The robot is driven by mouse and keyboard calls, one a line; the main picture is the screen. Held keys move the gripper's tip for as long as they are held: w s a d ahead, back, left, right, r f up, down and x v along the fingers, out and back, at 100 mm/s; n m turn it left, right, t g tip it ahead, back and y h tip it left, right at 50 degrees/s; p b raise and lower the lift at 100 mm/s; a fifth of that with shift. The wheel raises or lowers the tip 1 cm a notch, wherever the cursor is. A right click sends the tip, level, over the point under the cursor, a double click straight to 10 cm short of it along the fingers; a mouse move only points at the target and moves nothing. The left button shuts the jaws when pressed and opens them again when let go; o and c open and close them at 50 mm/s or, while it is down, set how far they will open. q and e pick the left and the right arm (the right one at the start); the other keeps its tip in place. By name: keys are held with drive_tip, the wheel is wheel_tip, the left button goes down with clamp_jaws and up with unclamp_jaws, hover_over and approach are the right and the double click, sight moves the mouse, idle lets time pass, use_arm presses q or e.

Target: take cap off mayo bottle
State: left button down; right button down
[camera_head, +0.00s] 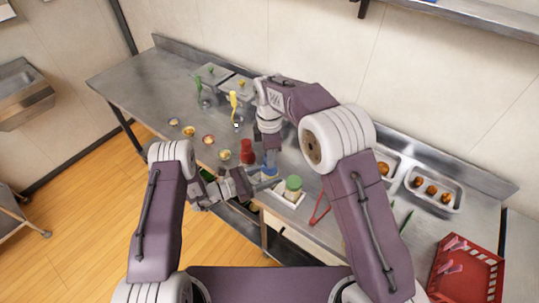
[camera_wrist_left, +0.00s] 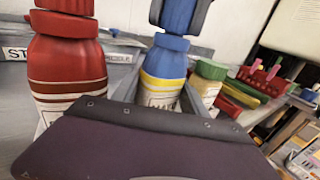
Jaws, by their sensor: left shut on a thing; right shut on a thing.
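The mayo bottle (camera_wrist_left: 163,75) stands upright in the left wrist view, with a blue upper body, a yellow band and a partly hidden label. Its blue cap (camera_wrist_left: 176,15) is at the bottle's top, with no clear gap below it. It also shows as a small blue patch in the head view (camera_head: 269,166). My left gripper (camera_head: 262,184) is shut on the bottle's body, with a finger on either side. My right gripper (camera_head: 269,150) comes down from above and is shut on the cap; a dark finger shows beside the cap in the left wrist view.
A red bottle (camera_wrist_left: 65,65) stands close left of the mayo bottle. A green-capped bottle (camera_head: 293,185) stands close right. Several small bowls (camera_head: 208,139) line the table's front edge. Food trays (camera_head: 433,188) and a red crate (camera_head: 466,270) are at the right.

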drive_tip(key=shift+r, duration=0.2)
idle(0.3)
drive_tip(key=shift+r, duration=0.95)
drive_tip(key=shift+r, duration=2)
use_arm(q)
drive_tip(key=c, duration=0.5)
unclamp_jaws()
drive_tip(key=shift+a, duration=0.1)
drive_tip(key=b+v, duration=0.1)
drive_tip(key=v, duration=1.1)
use_arm(e)
drive_tip(key=shift+f, duration=0.8)
